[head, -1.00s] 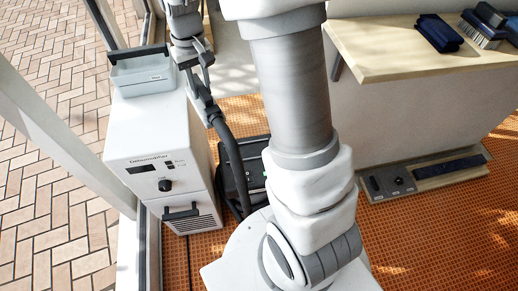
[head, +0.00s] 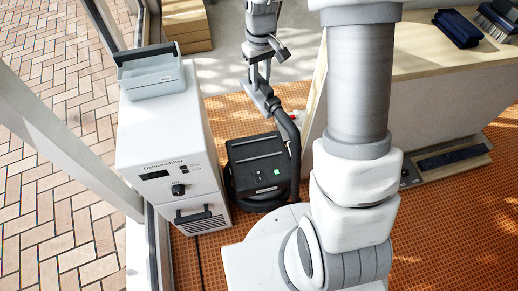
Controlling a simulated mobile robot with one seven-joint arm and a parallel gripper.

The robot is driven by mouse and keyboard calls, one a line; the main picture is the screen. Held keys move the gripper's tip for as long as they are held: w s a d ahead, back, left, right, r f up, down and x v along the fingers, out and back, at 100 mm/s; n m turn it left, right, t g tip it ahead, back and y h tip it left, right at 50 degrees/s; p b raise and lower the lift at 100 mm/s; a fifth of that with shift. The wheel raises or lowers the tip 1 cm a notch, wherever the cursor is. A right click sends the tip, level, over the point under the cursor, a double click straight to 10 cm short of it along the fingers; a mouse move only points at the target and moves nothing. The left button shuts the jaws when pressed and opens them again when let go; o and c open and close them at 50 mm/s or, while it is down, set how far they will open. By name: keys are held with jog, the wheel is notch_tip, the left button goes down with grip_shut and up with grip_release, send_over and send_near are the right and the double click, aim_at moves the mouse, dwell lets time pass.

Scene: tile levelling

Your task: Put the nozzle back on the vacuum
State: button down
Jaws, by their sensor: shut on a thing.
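The vacuum (head: 258,165) is a dark box with a small green light, standing on the orange grid floor. A black ribbed hose (head: 294,150) runs up along its right side. My gripper (head: 262,76) is above and behind the vacuum, shut on a grey piece (head: 262,97), seemingly the nozzle, joined to the upper end of the hose. The grey piece slopes down to the right and is clear of the vacuum's body. The exact grip between the fingers is small and hard to make out.
A white dehumidifier (head: 165,150) stands close left of the vacuum, with a grey-blue tray (head: 152,72) on top. A bench (head: 425,62) with a folded dark cloth (head: 456,27) and a brush (head: 497,22) is at right. Wooden boards (head: 187,27) lie at the back.

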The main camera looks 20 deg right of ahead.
notch_tip(320, 180, down, 11)
jog(key=w+d+n, duration=0.2)
jog(key=w+n, duration=0.1)
jog(key=n, duration=1.2)
send_over(257, 150)
notch_tip(257, 150, down, 12)
jog(key=f, duration=0.1)
notch_tip(257, 150, down, 10)
jog(key=b, duration=0.3)
jog(key=shift+w+r, duration=0.1)
jog(key=shift+r, duration=0.05)
jog(key=c, duration=1.1)
grip_release()
jog(key=shift+f, duration=0.25)
jog(key=shift+c, duration=0.2)
jog(key=o, duration=0.5)
jog(key=shift+c, duration=0.2)
jog(key=shift+r, duration=0.2)
